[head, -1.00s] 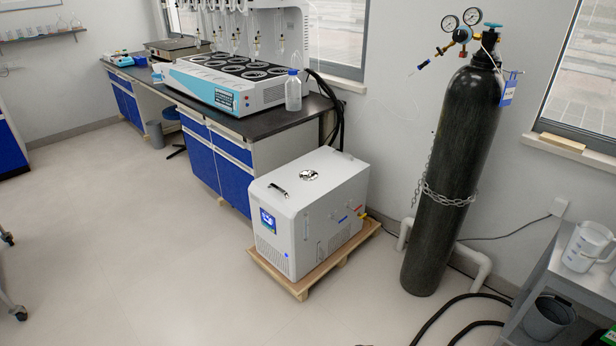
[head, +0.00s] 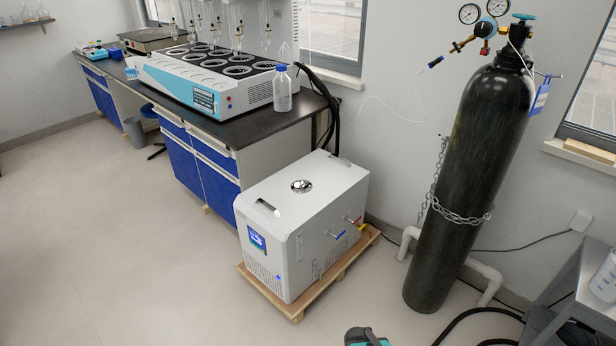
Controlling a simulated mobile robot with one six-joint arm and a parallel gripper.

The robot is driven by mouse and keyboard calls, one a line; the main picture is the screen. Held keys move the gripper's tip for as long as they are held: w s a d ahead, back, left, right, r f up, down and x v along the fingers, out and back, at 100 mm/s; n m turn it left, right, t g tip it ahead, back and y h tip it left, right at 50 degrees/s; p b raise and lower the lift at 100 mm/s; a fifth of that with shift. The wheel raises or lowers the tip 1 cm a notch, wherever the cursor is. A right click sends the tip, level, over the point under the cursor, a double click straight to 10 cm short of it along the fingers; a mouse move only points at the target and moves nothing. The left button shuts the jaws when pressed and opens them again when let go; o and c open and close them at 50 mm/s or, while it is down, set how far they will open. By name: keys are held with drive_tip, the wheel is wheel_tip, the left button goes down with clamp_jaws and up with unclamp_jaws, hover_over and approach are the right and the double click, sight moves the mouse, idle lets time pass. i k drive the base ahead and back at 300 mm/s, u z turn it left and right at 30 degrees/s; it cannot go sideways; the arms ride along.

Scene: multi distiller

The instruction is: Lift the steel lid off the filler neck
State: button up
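The steel lid (head: 301,186) is a small, round, shiny disc on the top of the white chiller box (head: 330,187). It sits on the filler neck, which is hidden beneath it. A dark grey and teal part of my own arm pokes in at the bottom edge, in front of the chiller. My gripper's fingers are not in view, and nothing touches the lid.
The chiller stands on a wooden pallet (head: 360,262) with pipe fittings on its right side. A chained black gas cylinder (head: 462,190) stands to the right. The lab bench (head: 245,130) with the distiller is behind left. Open floor (head: 140,250) lies left and front.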

sight(300, 187)
drive_tip(key=u, duration=0.05)
drive_tip(key=i, duration=0.95)
drive_tip(key=z, duration=0.65)
drive_tip(key=k, duration=0.15)
drive_tip(key=u, duration=3.05)
drive_tip(key=i, duration=0.55)
